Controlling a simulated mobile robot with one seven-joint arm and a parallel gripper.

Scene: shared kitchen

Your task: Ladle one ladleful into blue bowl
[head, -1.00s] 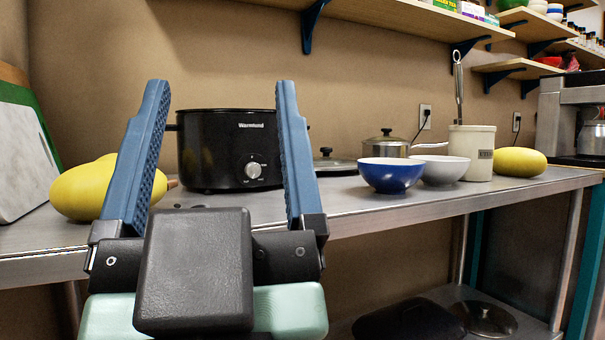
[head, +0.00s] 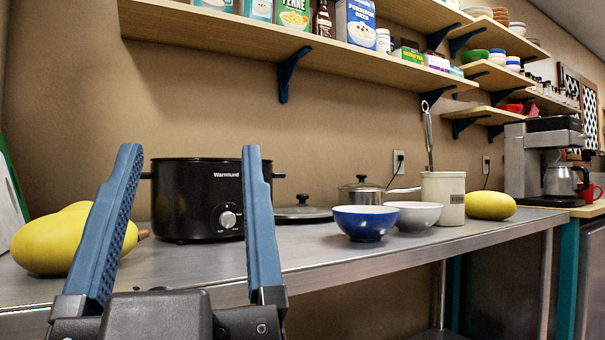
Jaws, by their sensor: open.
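The blue bowl (head: 365,224) stands upright on the steel counter, right of my gripper. A black slow cooker (head: 198,190) with a front dial stands behind my gripper's fingers; I cannot see its contents. A metal utensil (head: 428,135), perhaps the ladle, stands handle up in a cream crock (head: 443,199); its lower end is hidden inside. My gripper (head: 188,150) is open and empty in front of the counter, its two blue fingers pointing up. It is apart from the bowl and the utensil.
A lid (head: 302,212), a small lidded pot (head: 362,192) and yellow squashes (head: 490,205) are on the counter (head: 310,256). A coffee maker (head: 545,160) is at far right. Shelves (head: 300,45) hang above. The counter's front middle is clear.

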